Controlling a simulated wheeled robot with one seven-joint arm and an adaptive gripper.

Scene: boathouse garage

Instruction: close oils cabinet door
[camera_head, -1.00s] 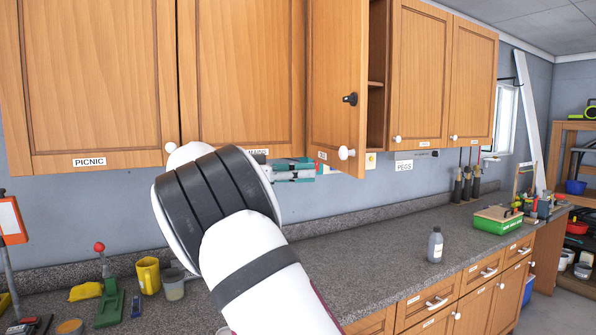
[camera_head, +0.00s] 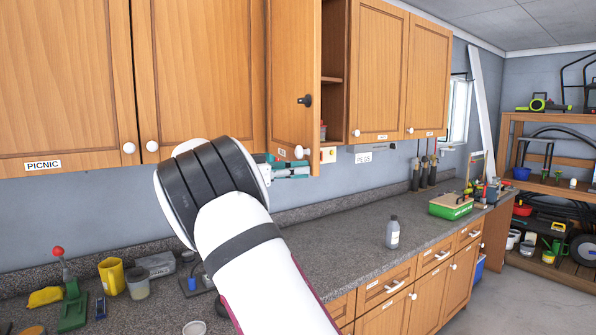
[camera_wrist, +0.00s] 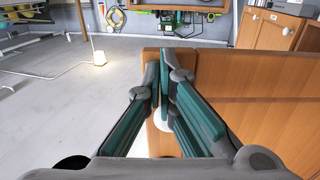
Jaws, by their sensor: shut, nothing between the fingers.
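The wooden oils cabinet door (camera_head: 293,75) stands open, swung out from the upper cabinet in the head view. It has a white knob (camera_head: 300,152) and a small label, too small to read, at its lower end. My gripper (camera_head: 307,171) is shut and empty, beside the door's lower end just below the knob. In the wrist view, my closed fingers (camera_wrist: 165,62) overlap the door panel (camera_wrist: 255,90), and the white knob (camera_wrist: 161,121) is partly hidden behind them. I cannot tell if the fingers touch the door.
Closed upper cabinets flank the open one, with the PICNIC door (camera_head: 65,80) at left. Below runs a grey counter (camera_head: 330,235) with a grey bottle (camera_head: 392,232), a green box (camera_head: 450,206) and a yellow mug (camera_head: 111,276). Open floor (camera_wrist: 60,110) shows in the wrist view.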

